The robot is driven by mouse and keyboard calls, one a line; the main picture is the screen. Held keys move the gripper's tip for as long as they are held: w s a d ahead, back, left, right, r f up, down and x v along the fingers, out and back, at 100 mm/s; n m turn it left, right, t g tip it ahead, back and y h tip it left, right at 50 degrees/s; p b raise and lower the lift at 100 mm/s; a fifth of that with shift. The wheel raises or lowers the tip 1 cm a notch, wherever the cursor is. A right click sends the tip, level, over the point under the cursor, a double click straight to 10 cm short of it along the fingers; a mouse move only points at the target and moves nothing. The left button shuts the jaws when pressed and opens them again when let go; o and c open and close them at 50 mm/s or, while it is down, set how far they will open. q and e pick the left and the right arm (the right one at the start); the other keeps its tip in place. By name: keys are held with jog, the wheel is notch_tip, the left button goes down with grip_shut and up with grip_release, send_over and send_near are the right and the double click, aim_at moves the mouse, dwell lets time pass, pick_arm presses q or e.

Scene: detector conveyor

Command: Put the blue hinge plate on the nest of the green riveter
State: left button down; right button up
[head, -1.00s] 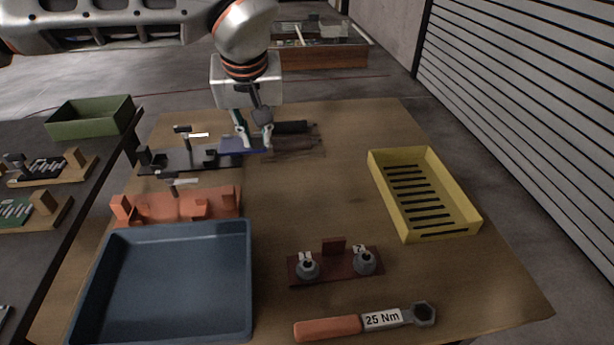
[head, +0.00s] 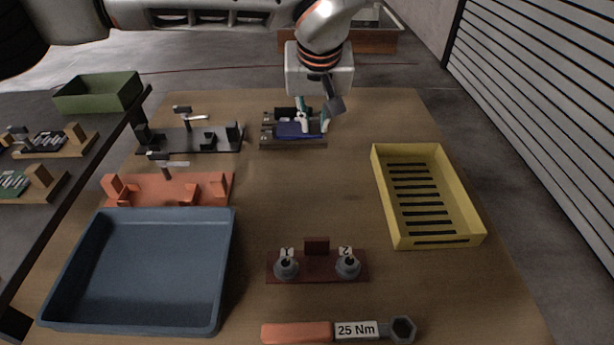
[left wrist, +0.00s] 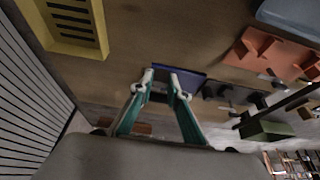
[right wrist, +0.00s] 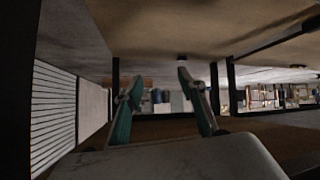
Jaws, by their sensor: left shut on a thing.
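My left gripper (head: 313,123) is shut on the blue hinge plate (head: 290,130) at the back middle of the table. The plate lies flat over a low brownish-grey fixture (head: 292,146) with dark cylinders at its back. I cannot tell whether the plate touches this fixture. No fixture here looks clearly green, so I cannot tell which is the riveter. In the left wrist view the fingers (left wrist: 161,80) pinch the edge of the blue plate (left wrist: 188,76). My right gripper (right wrist: 152,88) shows only in its wrist view, fingers apart and empty, with a table's underside above.
A black clamp fixture (head: 185,146) stands left of the plate, with an orange one (head: 150,190) in front. A blue tray (head: 215,285), a two-post block (head: 317,268), a torque wrench (head: 297,332) and a yellow slotted bin (head: 384,200) surround the clear table middle.

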pick_arm(q)
notch_tip(320, 180, down, 17)
jog(key=shift+f+b, duration=0.1)
jog(key=shift+b, duration=0.7)
jog(key=shift+f, duration=0.1)
jog(key=c, duration=1.9)
grip_release()
